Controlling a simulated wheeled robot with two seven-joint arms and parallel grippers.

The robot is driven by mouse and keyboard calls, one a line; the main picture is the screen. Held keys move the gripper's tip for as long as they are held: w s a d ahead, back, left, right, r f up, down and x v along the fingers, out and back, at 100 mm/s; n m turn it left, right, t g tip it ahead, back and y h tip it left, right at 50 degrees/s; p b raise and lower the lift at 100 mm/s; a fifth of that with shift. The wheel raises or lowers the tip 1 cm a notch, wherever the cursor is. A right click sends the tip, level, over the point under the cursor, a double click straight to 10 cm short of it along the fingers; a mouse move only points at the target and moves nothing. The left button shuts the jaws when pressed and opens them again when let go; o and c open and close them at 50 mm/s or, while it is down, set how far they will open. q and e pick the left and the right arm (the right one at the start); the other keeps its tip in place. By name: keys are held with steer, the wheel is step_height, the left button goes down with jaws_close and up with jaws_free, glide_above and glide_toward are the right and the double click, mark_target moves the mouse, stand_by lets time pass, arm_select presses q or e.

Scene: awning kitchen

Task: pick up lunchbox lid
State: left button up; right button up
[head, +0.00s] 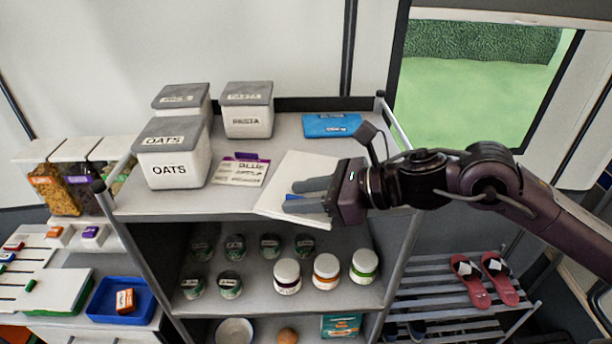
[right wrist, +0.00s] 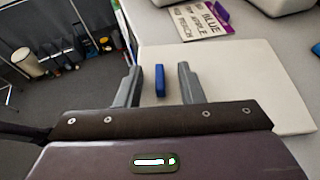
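The lunchbox lid appears to be the flat white panel (head: 300,170) on the top shelf of the cart; it also shows in the right wrist view (right wrist: 225,75). A small blue tab (right wrist: 159,80) stands at its near edge and partly shows in the head view (head: 293,197). My right gripper (head: 308,195) is open over the lid's near part. In the right wrist view its fingers (right wrist: 158,86) stand on either side of the blue tab, with a gap on both sides. My left gripper is not in view.
White OATS (head: 170,168) and PASTA (head: 247,120) containers stand on the top shelf. A label card (head: 240,172) lies left of the lid and a blue packet (head: 332,125) behind it. Several jars (head: 326,270) fill the shelf below. A window (head: 480,90) is behind right.

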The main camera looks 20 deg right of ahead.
jaws_close()
steer(key=shift+r, duration=0.15)
